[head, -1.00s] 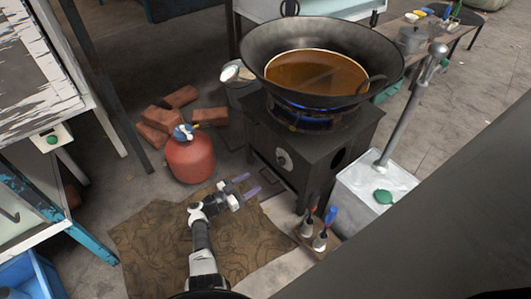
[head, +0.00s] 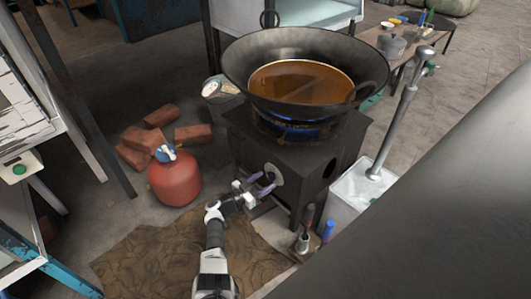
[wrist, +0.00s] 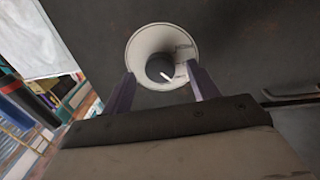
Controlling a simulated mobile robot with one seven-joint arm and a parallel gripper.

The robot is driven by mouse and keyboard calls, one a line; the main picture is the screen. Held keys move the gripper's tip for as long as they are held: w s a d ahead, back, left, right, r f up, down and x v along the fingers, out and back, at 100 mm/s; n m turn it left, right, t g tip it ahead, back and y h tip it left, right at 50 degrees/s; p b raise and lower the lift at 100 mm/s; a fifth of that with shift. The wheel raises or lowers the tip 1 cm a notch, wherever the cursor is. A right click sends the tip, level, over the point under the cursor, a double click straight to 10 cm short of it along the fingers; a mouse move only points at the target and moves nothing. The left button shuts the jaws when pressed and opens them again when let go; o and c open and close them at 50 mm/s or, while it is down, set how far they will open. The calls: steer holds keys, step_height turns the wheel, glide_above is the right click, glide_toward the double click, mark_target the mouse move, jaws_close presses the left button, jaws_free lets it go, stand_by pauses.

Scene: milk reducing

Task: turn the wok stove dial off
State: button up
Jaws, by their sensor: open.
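The wok stove (head: 300,165) is a dark box with a large wok (head: 345,70) of brown liquid on top and blue flame under it. Its dial (head: 272,174) is on the stove's front face. In the wrist view the dial (wrist: 160,66) is a dark knob with a white pointer mark, set in a round pale plate. My gripper (head: 262,184) is open just in front of the dial. In the wrist view its two purple fingers (wrist: 162,88) stand on either side of the knob's lower part. I cannot tell whether they touch it.
A red gas cylinder (head: 174,180) stands left of the stove, with several bricks (head: 160,135) behind it. A brown mat (head: 160,255) lies on the floor in front. Bottles (head: 305,235) and a white container with a metal pipe (head: 355,190) stand to the right.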

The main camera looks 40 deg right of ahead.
steer(key=shift+d, duration=0.75)
steer(key=c, duration=1)
steer(key=shift+m, duration=0.4)
steer(key=m, duration=0.2)
steer(key=shift+m, duration=0.4)
steer(key=shift+r+m+y+b, duration=0.1)
steer(key=shift+m+y+b, duration=0.2)
steer(key=shift+m, duration=1.7)
steer(key=shift+t, duration=0.3)
